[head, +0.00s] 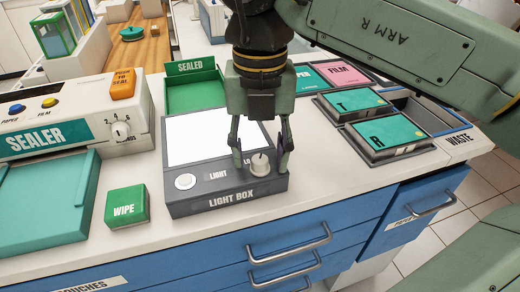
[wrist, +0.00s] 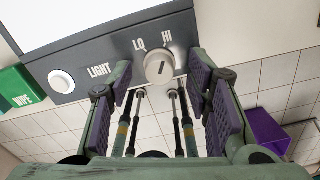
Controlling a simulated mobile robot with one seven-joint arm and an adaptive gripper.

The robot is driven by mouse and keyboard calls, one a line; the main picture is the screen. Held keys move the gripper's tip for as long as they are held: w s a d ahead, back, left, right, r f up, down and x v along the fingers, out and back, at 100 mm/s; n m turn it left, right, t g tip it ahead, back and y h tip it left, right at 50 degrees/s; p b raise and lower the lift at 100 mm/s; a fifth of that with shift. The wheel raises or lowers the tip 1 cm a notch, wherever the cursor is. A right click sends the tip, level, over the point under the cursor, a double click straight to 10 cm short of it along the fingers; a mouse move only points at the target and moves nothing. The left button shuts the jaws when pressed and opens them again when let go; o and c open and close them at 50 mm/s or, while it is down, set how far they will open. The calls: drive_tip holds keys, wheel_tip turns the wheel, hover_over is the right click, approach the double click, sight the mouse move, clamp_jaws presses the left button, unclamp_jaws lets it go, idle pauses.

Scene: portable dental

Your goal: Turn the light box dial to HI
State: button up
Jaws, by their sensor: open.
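The light box (head: 226,200) sits on the counter, with a lit white panel and a dark front strip. Its pale round dial (head: 260,164) is at the right of that strip. In the wrist view the dial (wrist: 159,68) shows a short dark mark, with LO to its upper left and HI to its upper right. The mark points roughly up; I cannot tell exactly which label it meets. My gripper (head: 261,158) is open and points down, with one finger on each side of the dial. In the wrist view gaps show between the dial and both fingers.
A white round LIGHT button (head: 185,181) is left of the dial. A green WIPE block (head: 127,205) and the sealer (head: 60,135) stand to the left. Teal-lidded trays (head: 390,134) and the WASTE bin (head: 459,139) are to the right. The counter's front edge is close.

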sight(261, 159)
wheel_tip(261, 159, up, 8)
drive_tip(key=shift+f, duration=0.15)
drive_tip(key=shift+f, duration=0.1)
idle(0.4)
